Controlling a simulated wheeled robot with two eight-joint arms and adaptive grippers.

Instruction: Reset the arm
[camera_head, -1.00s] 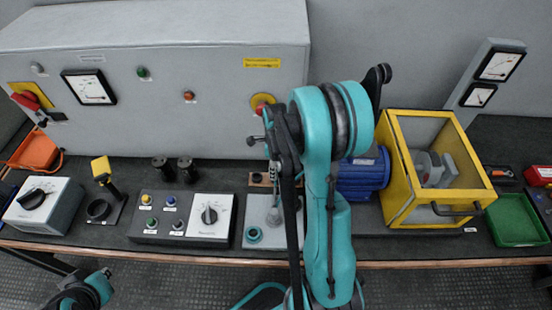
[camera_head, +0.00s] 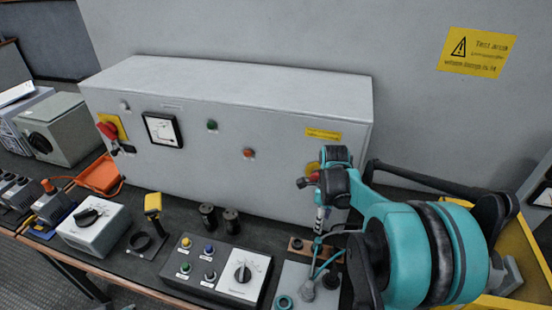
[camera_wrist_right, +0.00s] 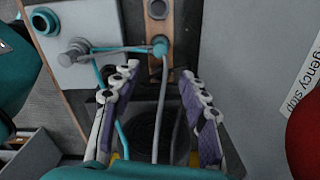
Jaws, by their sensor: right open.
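My right arm comes in from the right in the head view, its large teal joint in the foreground. Its wrist is low in front of the grey cabinet (camera_head: 250,105), close to the red emergency stop (camera_head: 309,181). The fingers are hard to make out there. In the right wrist view my right gripper (camera_wrist_right: 160,95) is open, its purple-padded fingers apart on either side of a thin grey rod and a teal cable. The red emergency stop (camera_wrist_right: 305,140) is at the right of that view, apart from the fingers. My left gripper is not in view.
A button box (camera_head: 215,272) with a dial stands on the dark bench, beside a small plate with a green ring (camera_head: 284,302). Further left are a yellow-topped handle (camera_head: 152,203), a white dial box (camera_head: 92,228) and an orange tray (camera_head: 98,177). My arm partly hides a yellow frame.

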